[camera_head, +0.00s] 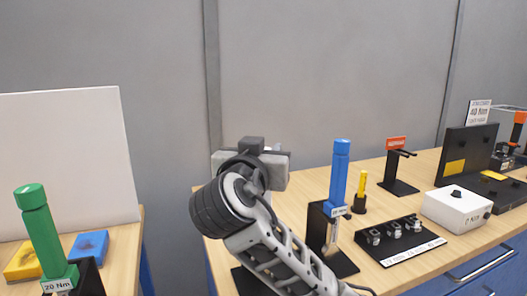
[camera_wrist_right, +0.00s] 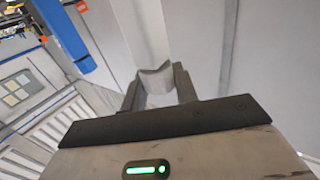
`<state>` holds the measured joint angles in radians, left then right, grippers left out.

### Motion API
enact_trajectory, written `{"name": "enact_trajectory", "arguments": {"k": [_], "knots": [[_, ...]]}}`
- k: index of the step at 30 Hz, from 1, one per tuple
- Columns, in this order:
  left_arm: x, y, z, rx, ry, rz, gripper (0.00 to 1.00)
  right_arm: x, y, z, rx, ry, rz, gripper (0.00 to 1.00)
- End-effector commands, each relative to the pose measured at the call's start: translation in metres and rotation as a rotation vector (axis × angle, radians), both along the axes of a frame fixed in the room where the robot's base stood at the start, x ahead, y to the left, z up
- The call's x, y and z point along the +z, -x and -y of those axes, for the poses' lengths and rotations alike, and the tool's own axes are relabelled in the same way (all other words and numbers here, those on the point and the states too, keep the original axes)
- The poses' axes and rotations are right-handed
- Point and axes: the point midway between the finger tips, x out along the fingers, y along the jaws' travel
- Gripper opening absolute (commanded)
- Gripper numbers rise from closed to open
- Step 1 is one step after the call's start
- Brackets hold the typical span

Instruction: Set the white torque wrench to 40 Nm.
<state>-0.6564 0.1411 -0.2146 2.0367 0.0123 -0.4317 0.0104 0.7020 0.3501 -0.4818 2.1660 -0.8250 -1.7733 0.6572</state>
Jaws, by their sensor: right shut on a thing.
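My right gripper (camera_head: 262,160) is raised behind its wrist, in front of the grey wall. In the right wrist view its fingers (camera_wrist_right: 160,90) are shut on a long white shaft, which looks like the white torque wrench (camera_wrist_right: 140,35). In the head view the wrench is almost wholly hidden by my gripper and wrist. Its scale cannot be read. A white box with a black knob (camera_head: 457,208) stands on the right bench, its label only partly legible. A sign reading 40 Nm (camera_head: 479,113) stands at the back right. My left gripper is not in view.
A blue wrench (camera_head: 340,175) stands upright in a black holder right of my wrist. A green wrench marked 20 Nm (camera_head: 41,230) stands at left. A black socket tray (camera_head: 400,240), a yellow-handled tool (camera_head: 361,188) and an orange-topped stand (camera_head: 397,165) occupy the right bench.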

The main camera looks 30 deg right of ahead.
Motion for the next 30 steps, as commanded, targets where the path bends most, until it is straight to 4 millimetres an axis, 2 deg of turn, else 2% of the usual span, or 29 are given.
{"name": "enact_trajectory", "arguments": {"k": [16, 17, 19, 30], "knots": [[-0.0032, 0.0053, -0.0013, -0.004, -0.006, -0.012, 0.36, 0.0003, 0.0000, 0.0003, -0.020, 0.002, -0.001, 0.06], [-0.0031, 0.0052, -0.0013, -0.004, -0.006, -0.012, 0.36, 0.0003, 0.0000, 0.0003, -0.020, 0.002, -0.001, 0.32], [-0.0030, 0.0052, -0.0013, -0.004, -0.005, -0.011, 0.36, 0.0002, 0.0000, 0.0003, -0.020, 0.001, 0.000, 0.51], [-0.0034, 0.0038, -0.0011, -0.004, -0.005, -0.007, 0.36, -0.0006, 0.0027, -0.0039, -0.017, 0.000, 0.000, 0.51]]}}
